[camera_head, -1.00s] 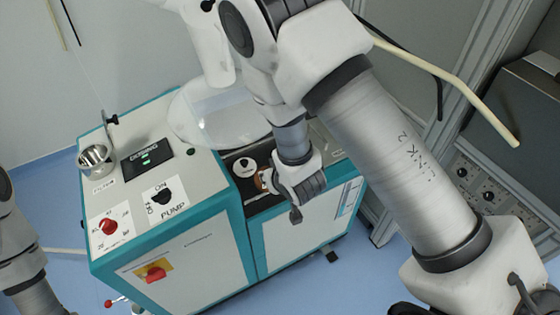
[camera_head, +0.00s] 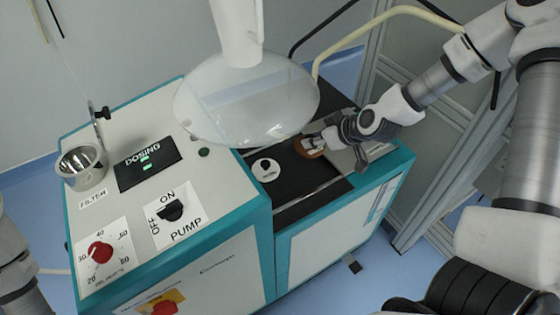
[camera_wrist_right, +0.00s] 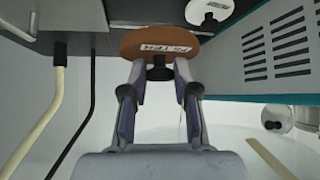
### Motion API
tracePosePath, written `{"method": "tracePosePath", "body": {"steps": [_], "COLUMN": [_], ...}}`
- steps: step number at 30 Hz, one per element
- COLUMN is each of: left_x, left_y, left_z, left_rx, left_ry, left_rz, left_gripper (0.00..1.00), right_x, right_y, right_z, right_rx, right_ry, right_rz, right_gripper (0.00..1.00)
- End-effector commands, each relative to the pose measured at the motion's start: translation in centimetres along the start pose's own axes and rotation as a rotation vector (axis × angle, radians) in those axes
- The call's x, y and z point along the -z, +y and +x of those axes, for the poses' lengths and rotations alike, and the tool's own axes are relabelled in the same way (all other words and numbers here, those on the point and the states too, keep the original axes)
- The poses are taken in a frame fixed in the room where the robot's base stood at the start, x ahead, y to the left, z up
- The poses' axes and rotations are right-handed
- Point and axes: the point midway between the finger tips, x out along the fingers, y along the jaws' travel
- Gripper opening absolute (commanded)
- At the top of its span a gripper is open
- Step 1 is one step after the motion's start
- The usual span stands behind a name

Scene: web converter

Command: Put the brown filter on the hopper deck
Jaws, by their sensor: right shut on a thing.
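A white filter (camera_head: 266,169) with a dark knob sits on the dark deck, left of the brown one. A metal cup (camera_head: 82,166) and pump knob (camera_head: 169,211) stand on the white panel. The bowl overhangs the deck. A cream hose (camera_head: 375,25) runs behind.

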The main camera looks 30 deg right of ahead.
Motion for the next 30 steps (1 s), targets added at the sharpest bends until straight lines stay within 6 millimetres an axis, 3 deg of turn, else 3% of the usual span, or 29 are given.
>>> {"method": "tracePosePath", "body": {"steps": [4, 14, 26, 27, 28, 30], "left_x": [-0.1, -0.1, 0.0, -0.1, 0.0, 0.0], "left_y": [0.0, 0.0, 0.0, 0.0, 0.0, 0.0], "left_z": [1.8, 3.1, 3.4, 3.3, 3.2, 3.2], "left_rx": [0.0, 0.0, 0.0, 0.0, 0.0, 0.0], "left_ry": [-0.002, -0.001, -0.001, -0.001, -0.001, -0.001], "left_rz": [0.0, 0.0, 0.0, 0.0, 0.0, 0.0], "left_gripper": [0.57, 0.57, 0.57, 0.57, 0.57, 0.57], "right_x": [-3.0, -6.6, -7.1, -7.0, -7.0, -7.0], "right_y": [0.0, 0.0, 0.0, 0.0, 0.0, 0.0], "right_z": [2.7, 6.3, 7.0, 6.9, 6.9, 6.9], "right_rx": [0.002, 0.001, 0.0, 0.0, 0.0, 0.0], "right_ry": [-0.008, -0.006, -0.002, -0.002, -0.002, -0.002], "right_rz": [-0.003, -0.002, 0.0, 0.0, 0.0, 0.001], "right_gripper": [0.0, 0.0, 0.0, 0.43, 0.54, 0.54]}}
